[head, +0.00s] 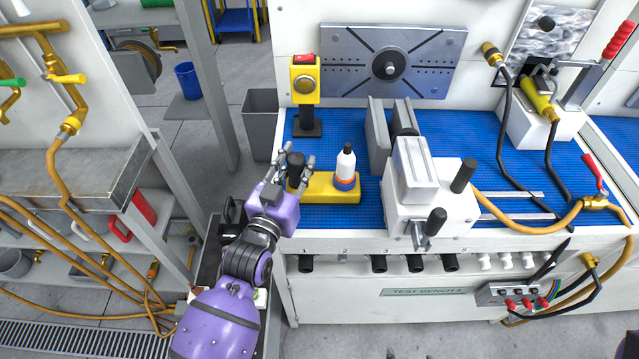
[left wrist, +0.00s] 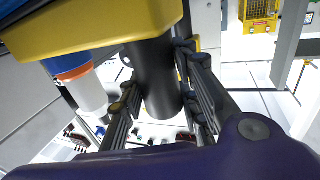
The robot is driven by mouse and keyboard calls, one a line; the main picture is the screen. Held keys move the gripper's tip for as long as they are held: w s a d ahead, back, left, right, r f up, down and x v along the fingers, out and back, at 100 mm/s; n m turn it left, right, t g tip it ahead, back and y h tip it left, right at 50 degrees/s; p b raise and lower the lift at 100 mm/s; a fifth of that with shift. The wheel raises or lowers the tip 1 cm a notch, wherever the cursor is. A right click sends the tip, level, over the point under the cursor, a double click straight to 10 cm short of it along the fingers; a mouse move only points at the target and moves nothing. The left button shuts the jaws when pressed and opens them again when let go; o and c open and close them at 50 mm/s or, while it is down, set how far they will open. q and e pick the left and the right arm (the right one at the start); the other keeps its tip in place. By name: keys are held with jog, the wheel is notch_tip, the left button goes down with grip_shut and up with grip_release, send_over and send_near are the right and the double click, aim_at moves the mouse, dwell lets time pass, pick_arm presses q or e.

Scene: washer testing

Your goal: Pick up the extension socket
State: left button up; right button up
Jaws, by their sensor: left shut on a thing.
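The extension socket (head: 296,170) is a black cylinder standing upright at the left end of a yellow holder (head: 325,188) on the bench. My left gripper (head: 297,166) is shut on it, with one finger on each side. In the left wrist view, the socket (left wrist: 150,72) runs between the two fingers (left wrist: 158,98) and meets the yellow holder (left wrist: 85,30). Its far end is partly covered by the fingers. Two dark tips at the bottom edge of the head view may be my right gripper (head: 406,355), cut off by the frame.
A white bottle with orange and blue bands (head: 346,165) stands close right of the socket on the holder. Behind is a yellow button post (head: 306,90). A vise (head: 420,185) stands further right. Blue mat (head: 350,215) is bare in front of the holder.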

aim_at(297, 157)
pick_arm(q)
grip_shut()
jog(key=shift+r, duration=0.15)
jog(key=shift+r, duration=0.1)
jog(key=shift+r, duration=0.2)
notch_tip(297, 157, up, 3)
jog(key=shift+s+r, duration=0.1)
jog(key=shift+s, duration=0.05)
jog(key=s+d+r, duration=0.1)
jog(key=s+r, duration=0.8)
jog(key=s, duration=0.4)
jog(key=shift+s+d, duration=0.15)
jog(key=shift+s, duration=0.2)
